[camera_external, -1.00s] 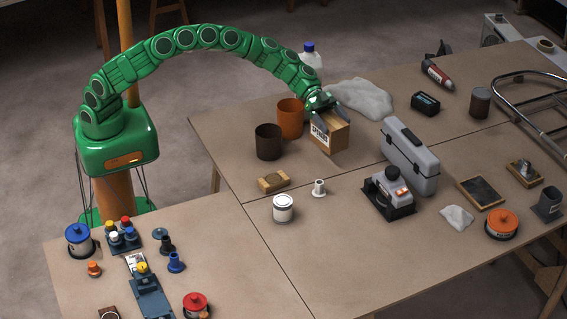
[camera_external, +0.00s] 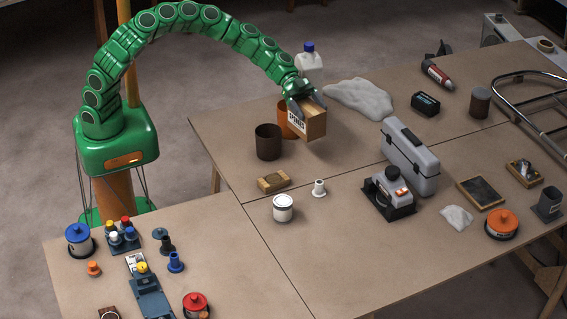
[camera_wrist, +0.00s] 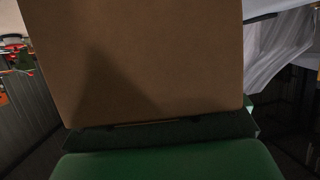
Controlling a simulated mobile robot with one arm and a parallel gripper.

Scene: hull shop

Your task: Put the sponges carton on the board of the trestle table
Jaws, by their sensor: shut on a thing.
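The sponges carton (camera_external: 314,126) is a brown box with a white printed label on its left face; the print is too small to read surely. My gripper (camera_external: 308,101) is shut on its upper part from above and holds it, slightly tilted, a little above the board of the trestle table (camera_external: 345,215). The carton hides part of the orange pot (camera_external: 285,128). In the wrist view the carton's plain brown face (camera_wrist: 145,65) fills most of the picture, and the fingertips are hidden.
A dark brown pot (camera_external: 268,142) stands left of the carton, and a white bottle (camera_external: 309,63) and crumpled white cloth (camera_external: 360,97) behind it. A grey toolbox (camera_external: 410,158) stands to the right. The board is clear in front of the white can (camera_external: 283,208).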

